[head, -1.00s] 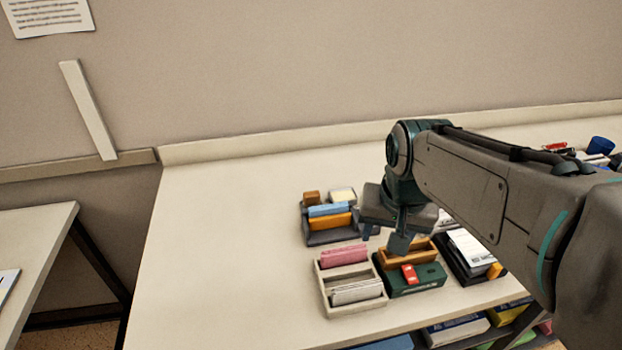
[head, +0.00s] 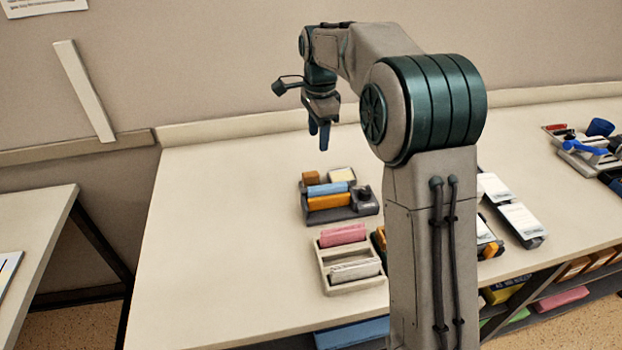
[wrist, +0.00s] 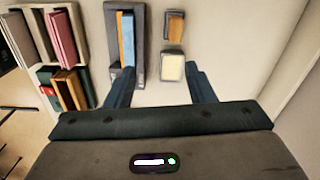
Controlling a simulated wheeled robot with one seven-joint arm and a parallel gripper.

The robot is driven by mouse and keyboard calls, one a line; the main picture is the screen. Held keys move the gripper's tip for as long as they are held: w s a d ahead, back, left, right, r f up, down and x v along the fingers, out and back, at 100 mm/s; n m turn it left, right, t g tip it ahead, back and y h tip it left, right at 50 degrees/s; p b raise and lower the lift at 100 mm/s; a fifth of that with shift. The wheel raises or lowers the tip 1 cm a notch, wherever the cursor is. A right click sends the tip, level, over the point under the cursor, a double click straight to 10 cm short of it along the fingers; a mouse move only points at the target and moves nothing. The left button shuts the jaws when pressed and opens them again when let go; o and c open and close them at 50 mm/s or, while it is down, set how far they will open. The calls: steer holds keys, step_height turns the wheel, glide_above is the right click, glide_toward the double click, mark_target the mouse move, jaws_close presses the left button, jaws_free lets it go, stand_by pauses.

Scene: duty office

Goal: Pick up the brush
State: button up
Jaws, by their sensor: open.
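No object is plainly a brush. A small brown-orange block with a dark grey side (head: 311,177) looks most like one, and it lies at the back left of the desk cluster. It also shows in the wrist view (wrist: 175,27), beyond a cream block (wrist: 172,66). My gripper (head: 319,142) is open and empty, pointing down above the desk behind the cluster. In the wrist view its fingers (wrist: 161,85) stand apart, with the cream block between and beyond them. The brown-orange block is farther off, beyond the fingertips.
A dark grey organizer (head: 343,213) with blue and orange items stands in front of the two blocks. A cream divided tray (head: 357,290) with a pink item is nearer. A blue-handled item (head: 582,147) lies far right. The desk (head: 220,230) is clear at left.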

steer(key=w+a+f+m, duration=0.2)
steer(key=w, duration=0.1)
glide_above(311, 173)
steer(key=f, duration=0.8)
steer(key=shift+s+a+f+p, duration=0.1)
steer(key=shift+s+f+p, duration=0.15)
steer(key=shift+p, duration=0.15)
steer(key=shift+w+f+p, duration=0.2)
steer(key=shift+f+p, duration=0.55)
steer(key=shift+f, duration=1.85)
steer(key=shift+c, duration=0.3)
steer(key=c, duration=1)
